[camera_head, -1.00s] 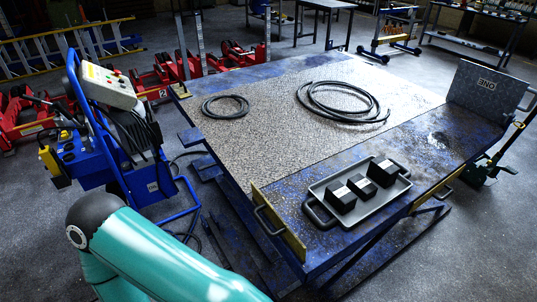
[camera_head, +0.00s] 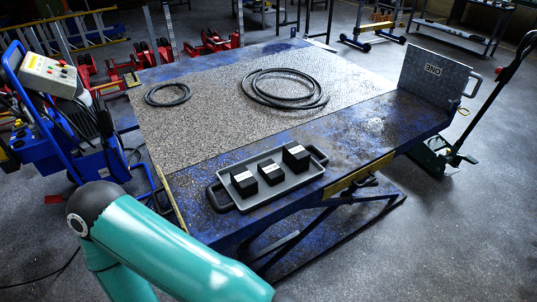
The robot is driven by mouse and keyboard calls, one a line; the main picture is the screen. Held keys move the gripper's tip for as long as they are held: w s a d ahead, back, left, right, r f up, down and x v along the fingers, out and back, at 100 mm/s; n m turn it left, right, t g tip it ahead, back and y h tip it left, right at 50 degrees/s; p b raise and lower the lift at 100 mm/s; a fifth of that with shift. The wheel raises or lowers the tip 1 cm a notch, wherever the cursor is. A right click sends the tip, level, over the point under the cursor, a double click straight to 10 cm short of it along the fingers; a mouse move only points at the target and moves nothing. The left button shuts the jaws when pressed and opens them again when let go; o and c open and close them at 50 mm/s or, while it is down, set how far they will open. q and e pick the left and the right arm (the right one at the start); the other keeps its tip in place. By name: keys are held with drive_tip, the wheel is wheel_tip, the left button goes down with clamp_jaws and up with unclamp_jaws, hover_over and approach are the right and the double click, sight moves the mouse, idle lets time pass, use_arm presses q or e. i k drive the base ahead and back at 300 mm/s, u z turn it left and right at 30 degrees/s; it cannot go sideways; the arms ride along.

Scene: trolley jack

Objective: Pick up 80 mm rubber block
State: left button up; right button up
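Three black rubber blocks with white labels stand in a row on a grey tray (camera_head: 283,188) with black handles. The left block (camera_head: 243,186) is mid-sized, the middle block (camera_head: 271,176) looks smallest, and the right block (camera_head: 296,160) looks largest. The labels are too small to read, so I cannot tell which is the 80 mm one. The tray lies on the near part of the worn blue lift table (camera_head: 375,134). My teal arm shows at the bottom left, apart from the tray. Neither gripper is in view.
A small hose coil (camera_head: 167,95) and a larger one (camera_head: 284,90) lie on the table's textured mat. A metal plate (camera_head: 432,76) stands at the right end. A green trolley jack (camera_head: 440,155) is on the floor beyond it. A blue control cart (camera_head: 100,165) stands left.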

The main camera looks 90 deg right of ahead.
sight(295, 157)
drive_tip(key=z, duration=0.05)
drive_tip(key=k, duration=1.7)
drive_tip(key=z, duration=1.25)
drive_tip(key=i, duration=1.05)
drive_tip(key=z, duration=0.1)
